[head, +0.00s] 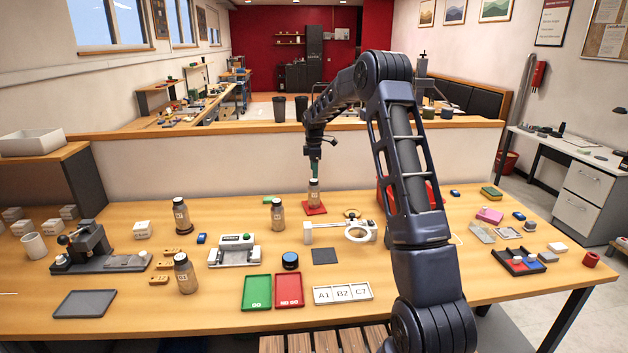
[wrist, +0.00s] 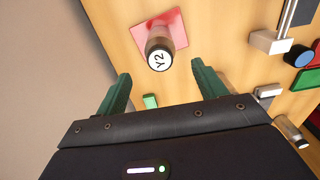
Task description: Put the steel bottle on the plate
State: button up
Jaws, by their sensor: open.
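A grey-brown steel-looking bottle (head: 314,191) stands upright on a red square plate (head: 315,210) at the back middle of the table. In the wrist view the bottle (wrist: 158,46) shows a white top marked "Y2", and the red plate (wrist: 178,28) shows around its base. My gripper (head: 315,168) is just above the bottle in the head view. In the wrist view the green fingers of my gripper (wrist: 160,83) are spread with nothing between them. The bottle is beyond the fingertips and looks clear of both.
Similar bottles stand to the left: one at back left (head: 181,217), one nearer the middle (head: 277,214) and one in front (head: 184,275). A white ring-shaped fixture (head: 360,231) is right of the plate. A green tray (head: 257,291) and a red tray (head: 289,290) lie in front.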

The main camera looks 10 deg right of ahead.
notch_tip(320, 180, up, 3)
jog(key=shift+f, duration=0.15)
jog(key=shift+s+r, duration=0.15)
jog(key=shift+r, duration=0.15)
jog(key=s+d+r+m+t, duration=0.1)
jog(key=s+d+r+m, duration=0.2)
jog(key=s+r, duration=0.45)
jog(key=s+d+r+m+t, duration=0.1)
jog(key=s+d+r+m, duration=0.25)
jog(key=s, duration=0.65)
jog(key=s+d+r+m, duration=0.3)
jog(key=s+r, duration=0.4)
jog(key=s, duration=0.2)
jog(key=s+d+f+m+t, duration=0.1)
jog(key=s+m, duration=0.3)
jog(key=s, duration=0.9)
jog(key=s+d+f+m+t, duration=0.1)
jog(key=s+d+f+m, duration=0.3)
jog(key=s, duration=1)
jog(key=shift+s+t, duration=0.15)
jog(key=shift+t, duration=0.15)
